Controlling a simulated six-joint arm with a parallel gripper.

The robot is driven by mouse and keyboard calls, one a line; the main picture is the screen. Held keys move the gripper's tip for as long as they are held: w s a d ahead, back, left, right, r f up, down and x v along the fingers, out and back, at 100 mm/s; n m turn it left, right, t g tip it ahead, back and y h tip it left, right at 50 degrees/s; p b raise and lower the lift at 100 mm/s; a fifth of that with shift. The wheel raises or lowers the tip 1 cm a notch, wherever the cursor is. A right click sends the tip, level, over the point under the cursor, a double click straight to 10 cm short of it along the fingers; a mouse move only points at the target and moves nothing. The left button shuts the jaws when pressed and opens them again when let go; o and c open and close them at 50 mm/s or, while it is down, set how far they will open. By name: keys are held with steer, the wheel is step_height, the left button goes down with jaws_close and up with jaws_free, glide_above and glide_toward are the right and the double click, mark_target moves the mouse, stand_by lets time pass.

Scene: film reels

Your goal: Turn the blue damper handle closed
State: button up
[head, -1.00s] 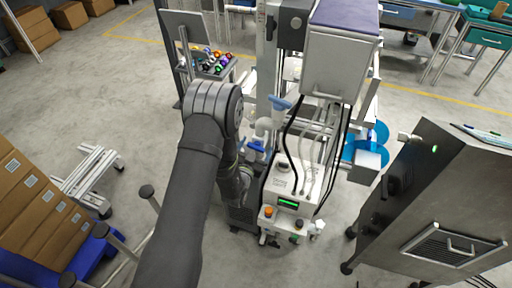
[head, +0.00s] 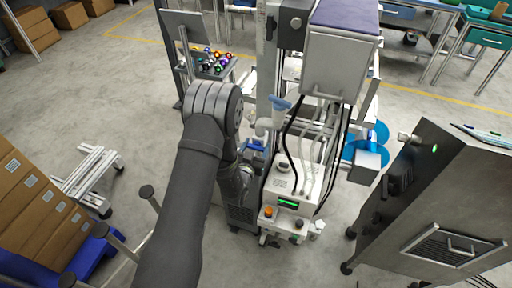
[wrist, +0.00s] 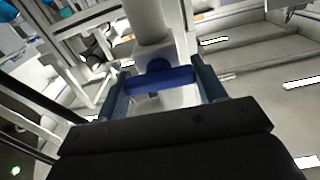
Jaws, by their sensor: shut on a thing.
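The blue damper handle (wrist: 162,79) is a blue bar with a rounded hub, mounted at the end of a white pipe (wrist: 148,20) in the wrist view. My gripper (wrist: 163,82) is shut on it, with one blue-grey finger at each end of the bar. In the head view a blue part, apparently this handle (head: 254,146), shows beside the white machine (head: 291,204). My fingers there are mostly hidden behind my dark arm, so the handle's exact angle is unclear.
A light-blue funnel-like part (head: 280,102) sits above the handle. Cables (head: 318,165) hang just right of it. A grey cabinet (head: 440,205) stands at the right.

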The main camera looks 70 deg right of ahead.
stand_by(0.3)
steer(key=o, duration=1)
steer(key=shift+a, duration=0.15)
steer(key=a, duration=1.7)
steer(key=shift+a, duration=0.1)
steer(key=d, duration=1.7)
steer(key=shift+d, duration=0.25)
